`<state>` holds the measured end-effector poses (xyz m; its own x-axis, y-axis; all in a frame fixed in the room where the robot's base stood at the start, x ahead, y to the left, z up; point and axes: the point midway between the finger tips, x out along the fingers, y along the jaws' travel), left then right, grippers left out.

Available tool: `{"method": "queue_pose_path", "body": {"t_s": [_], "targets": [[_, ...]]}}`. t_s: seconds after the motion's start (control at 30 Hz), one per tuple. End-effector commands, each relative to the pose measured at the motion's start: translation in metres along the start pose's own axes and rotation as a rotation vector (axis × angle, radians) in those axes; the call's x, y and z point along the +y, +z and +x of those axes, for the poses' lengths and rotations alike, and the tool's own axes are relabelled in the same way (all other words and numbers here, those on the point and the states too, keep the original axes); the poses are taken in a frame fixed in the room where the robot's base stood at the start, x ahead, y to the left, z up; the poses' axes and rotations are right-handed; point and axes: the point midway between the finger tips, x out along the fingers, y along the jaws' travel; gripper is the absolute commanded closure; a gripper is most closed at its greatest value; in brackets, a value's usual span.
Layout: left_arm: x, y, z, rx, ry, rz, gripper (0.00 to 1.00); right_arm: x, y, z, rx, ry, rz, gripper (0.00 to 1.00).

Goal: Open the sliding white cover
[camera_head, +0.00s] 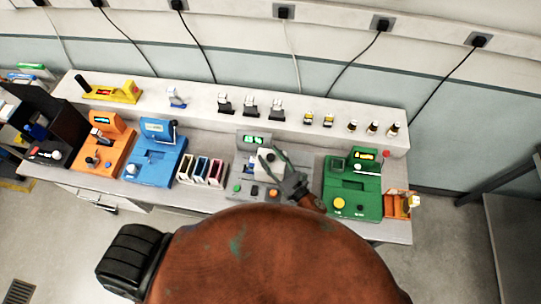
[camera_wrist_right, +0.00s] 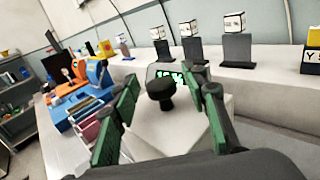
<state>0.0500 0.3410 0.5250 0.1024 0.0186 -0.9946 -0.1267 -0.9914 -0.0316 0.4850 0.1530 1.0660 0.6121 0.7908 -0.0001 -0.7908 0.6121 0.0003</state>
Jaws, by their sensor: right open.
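The sliding white cover (camera_wrist_right: 165,130) is a pale block with a black round knob (camera_wrist_right: 160,92) standing on its top, seen in the right wrist view. In the head view the cover (camera_head: 270,160) sits on the grey-white machine (camera_head: 241,184), partly hidden by my right gripper. My right gripper (camera_head: 272,157) is open, its fingers spread over the cover. In the right wrist view the green finger pads of the gripper (camera_wrist_right: 171,92) stand left and right of the knob, with a gap on each side. My left gripper is not in view.
A green machine (camera_head: 352,186) stands close on the right. Small colored trays (camera_head: 203,170), a blue machine (camera_head: 156,158) and an orange machine (camera_head: 104,146) stand to the left. A raised white shelf (camera_head: 205,105) behind holds several small modules.

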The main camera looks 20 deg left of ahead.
Motion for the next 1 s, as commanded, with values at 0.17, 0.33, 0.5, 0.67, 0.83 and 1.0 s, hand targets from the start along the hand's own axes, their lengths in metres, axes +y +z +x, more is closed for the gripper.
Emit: {"method": "queue_pose_path", "body": {"t_s": [0.17, 0.33, 0.5, 0.67, 0.83, 1.0], "targets": [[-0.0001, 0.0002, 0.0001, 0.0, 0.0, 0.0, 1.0, -0.0003, -0.0004, 0.0008, 0.0, 0.0, 0.0, 0.59], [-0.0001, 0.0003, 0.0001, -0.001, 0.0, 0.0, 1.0, -0.0004, -0.0003, 0.0006, 0.0, 0.0, 0.0, 0.66], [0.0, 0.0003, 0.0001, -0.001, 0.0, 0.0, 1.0, -0.0004, -0.0003, 0.0005, 0.0, 0.0, 0.0, 0.77], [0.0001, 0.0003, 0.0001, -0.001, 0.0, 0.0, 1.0, -0.0003, -0.0004, 0.0005, 0.0, 0.0, 0.0, 0.88], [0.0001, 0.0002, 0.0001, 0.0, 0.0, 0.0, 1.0, -0.0002, -0.0004, 0.0005, 0.0, 0.0, 0.0, 1.0], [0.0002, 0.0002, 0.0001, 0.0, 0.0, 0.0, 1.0, -0.0001, -0.0004, 0.0004, 0.0, 0.0, 0.0, 1.0]]}}
